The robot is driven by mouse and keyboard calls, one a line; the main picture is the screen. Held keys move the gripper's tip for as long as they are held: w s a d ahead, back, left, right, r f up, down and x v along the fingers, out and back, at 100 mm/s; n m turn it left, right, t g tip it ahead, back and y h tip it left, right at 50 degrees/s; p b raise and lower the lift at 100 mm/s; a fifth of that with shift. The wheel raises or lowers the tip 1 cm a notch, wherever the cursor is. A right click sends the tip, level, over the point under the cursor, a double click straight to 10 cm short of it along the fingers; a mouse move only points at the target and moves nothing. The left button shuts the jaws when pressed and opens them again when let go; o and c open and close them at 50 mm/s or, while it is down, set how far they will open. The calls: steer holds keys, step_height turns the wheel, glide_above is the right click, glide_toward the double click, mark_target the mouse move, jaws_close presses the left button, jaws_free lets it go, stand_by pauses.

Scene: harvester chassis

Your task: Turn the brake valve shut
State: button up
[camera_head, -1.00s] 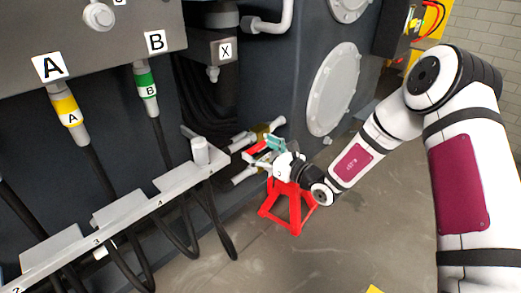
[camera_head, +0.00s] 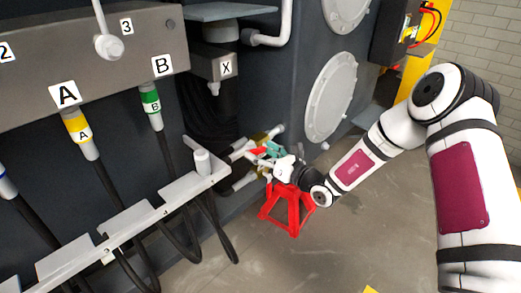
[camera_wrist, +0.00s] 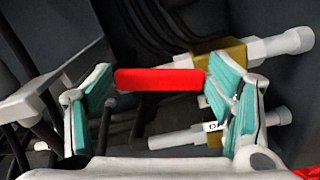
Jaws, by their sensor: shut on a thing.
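The valve's red handle (camera_wrist: 160,79) lies crosswise between my gripper's two teal-padded fingers (camera_wrist: 165,100) in the wrist view. My gripper is shut on it. A brass valve body (camera_wrist: 222,52) with pale pipe ends sits just behind the right end of the handle. A second brass body (camera_wrist: 203,133) with a partly hidden white label lies lower. In the head view my gripper (camera_head: 270,150) reaches in among these fittings, above a red stand. The red handle (camera_head: 257,151) shows only in part there. How far the valve is turned is hard to tell.
The red stand (camera_head: 290,208) is on the floor below my gripper. A grey hose bracket (camera_head: 140,215) with black hoses is to the left. The dark chassis wall (camera_head: 285,85) rises behind. Open floor (camera_head: 370,230) lies to the right.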

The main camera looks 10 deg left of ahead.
steer(key=w+d+r+m+p, duration=0.4)
steer(key=w+m+p, duration=0.2)
steer(key=m, duration=0.8)
steer(key=shift+w+d+r+m+p, duration=0.2)
steer(key=shift+d+r+m+p, duration=0.1)
steer(key=shift+d, duration=0.1)
steer(key=o, duration=1.4)
steer(key=shift+f, duration=0.1)
steer(key=v, duration=1.2)
